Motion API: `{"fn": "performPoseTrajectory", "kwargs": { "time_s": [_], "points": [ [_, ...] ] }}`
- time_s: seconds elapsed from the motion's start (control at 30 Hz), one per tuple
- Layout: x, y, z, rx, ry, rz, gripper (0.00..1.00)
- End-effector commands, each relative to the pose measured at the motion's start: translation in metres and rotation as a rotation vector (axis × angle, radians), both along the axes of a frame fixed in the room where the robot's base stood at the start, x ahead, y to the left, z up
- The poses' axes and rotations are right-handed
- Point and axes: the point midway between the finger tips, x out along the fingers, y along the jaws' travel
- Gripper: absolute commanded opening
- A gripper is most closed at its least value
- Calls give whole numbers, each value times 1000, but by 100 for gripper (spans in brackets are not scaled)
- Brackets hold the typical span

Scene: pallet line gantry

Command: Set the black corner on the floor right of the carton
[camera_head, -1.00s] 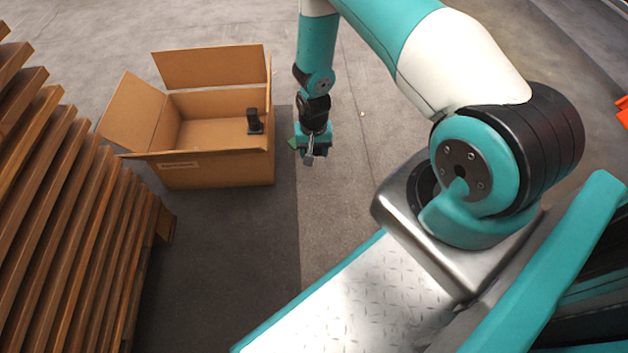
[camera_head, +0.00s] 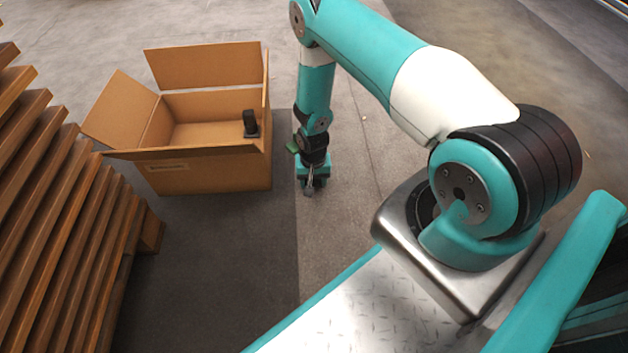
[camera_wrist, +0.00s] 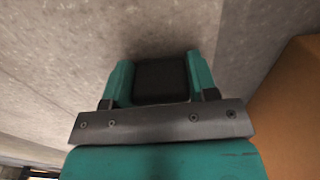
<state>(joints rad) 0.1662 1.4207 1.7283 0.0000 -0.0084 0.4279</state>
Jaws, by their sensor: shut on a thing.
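My gripper (camera_head: 311,188) points down just right of the open cardboard carton (camera_head: 215,176), low over the floor. In the wrist view my gripper (camera_wrist: 160,85) is shut on the black corner (camera_wrist: 160,80), which sits between the two teal fingers. Its underside is hidden, so I cannot tell whether it touches the floor. In the head view only a small dark bit of it shows below the fingers. Another black piece (camera_head: 250,124) is at the carton's inner right side. The carton's side (camera_wrist: 290,110) shows at the right in the wrist view.
A stack of brown wooden slats (camera_head: 60,230) stands at the left, close to the carton. A dark mat or floor strip (camera_head: 235,260) lies under and in front of the carton. The lighter floor (camera_head: 375,130) right of my gripper is clear.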

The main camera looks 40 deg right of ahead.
Motion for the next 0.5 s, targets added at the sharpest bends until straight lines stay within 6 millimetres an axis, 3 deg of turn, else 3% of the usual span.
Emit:
{"fn": "performPoseTrajectory", "kwargs": {
  "time_s": [0.17,0.2,0.27,0.5],
  "points": [
    [0,0,-5,1,1,0,30],
    [0,0,-3,1,1,0,62],
    [0,0,-3,1,1,0,76],
    [0,0,-3,1,1,0,78]
  ]
}}
